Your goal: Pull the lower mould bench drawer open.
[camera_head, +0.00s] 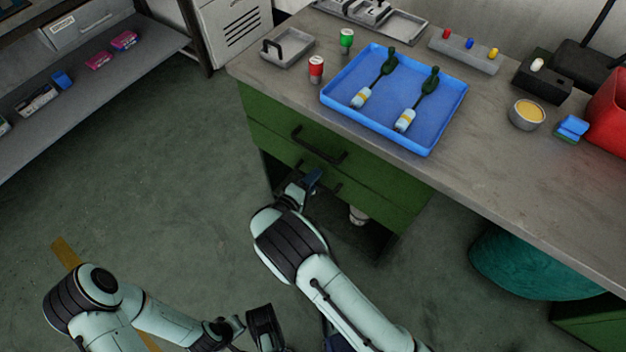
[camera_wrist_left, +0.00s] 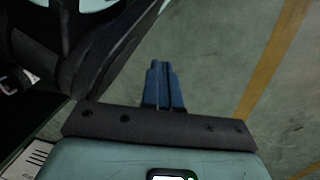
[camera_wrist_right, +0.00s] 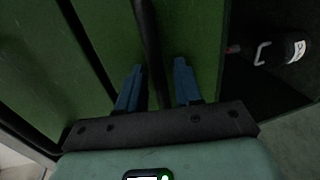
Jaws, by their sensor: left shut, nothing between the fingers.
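The bench's green lower drawer (camera_head: 385,204) sits below the upper drawer (camera_head: 270,112), and its front looks flush with the bench. Its dark handle (camera_head: 336,187) is partly hidden behind my right gripper (camera_head: 313,180) in the head view. In the right wrist view, my right gripper (camera_wrist_right: 159,68) is open, and the dark handle bar (camera_wrist_right: 146,35) runs between its blue fingers, with space on both sides. I cannot tell whether a finger touches it. My left gripper (camera_head: 265,326) is away from the bench; the left wrist view shows its fingers (camera_wrist_left: 163,66) shut and empty.
The upper drawer has its own dark handle (camera_head: 318,149), close above my right gripper. A blue tray (camera_head: 440,125) rests on the benchtop. The floor (camera_head: 170,180) left of the bench is clear.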

